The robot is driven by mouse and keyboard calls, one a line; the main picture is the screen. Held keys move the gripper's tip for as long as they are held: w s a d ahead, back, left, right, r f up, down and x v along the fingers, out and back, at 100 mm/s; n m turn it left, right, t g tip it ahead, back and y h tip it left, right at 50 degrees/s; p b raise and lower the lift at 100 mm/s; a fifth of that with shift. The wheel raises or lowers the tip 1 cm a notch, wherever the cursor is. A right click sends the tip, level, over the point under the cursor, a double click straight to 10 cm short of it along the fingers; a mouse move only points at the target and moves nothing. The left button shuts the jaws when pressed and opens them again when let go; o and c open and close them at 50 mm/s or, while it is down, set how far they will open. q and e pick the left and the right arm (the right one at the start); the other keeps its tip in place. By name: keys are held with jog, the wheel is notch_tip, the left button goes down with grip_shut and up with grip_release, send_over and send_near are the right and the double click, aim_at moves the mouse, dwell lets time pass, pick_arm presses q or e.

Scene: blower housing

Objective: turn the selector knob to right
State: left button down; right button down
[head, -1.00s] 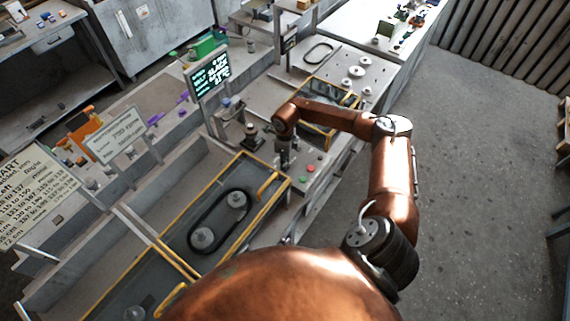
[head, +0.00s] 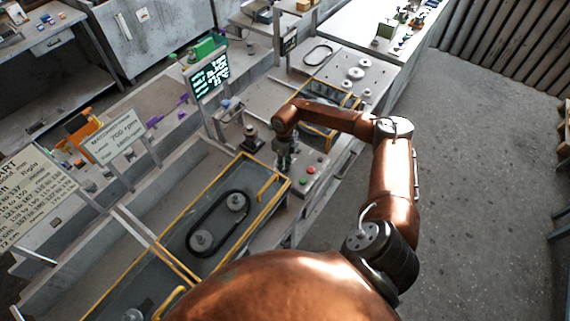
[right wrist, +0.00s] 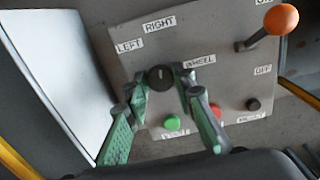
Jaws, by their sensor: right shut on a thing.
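The selector knob (right wrist: 160,78) is a dark round knob on a grey panel in the right wrist view. A small pale mark on it points roughly up in the picture, toward the RIGHT label (right wrist: 159,24). The LEFT label (right wrist: 129,46) lies up and to the left, and the WHEEL label (right wrist: 199,61) to the right. My right gripper (right wrist: 163,88), with green-padded fingers, is shut on the knob, one finger on each side. In the head view my right gripper (head: 284,158) reaches down onto the panel; the knob is hidden there. My left gripper is not in view.
Green button (right wrist: 172,123) and red button (right wrist: 215,115) sit close below the fingers. A lever with an orange ball (right wrist: 281,19) stands at upper right, a black button (right wrist: 253,104) below it. A yellow-framed bay with a belt on pulleys (head: 217,222) lies left of the panel.

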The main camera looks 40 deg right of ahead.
jog(key=c, duration=1.6)
grip_release()
notch_tip(320, 180, up, 12)
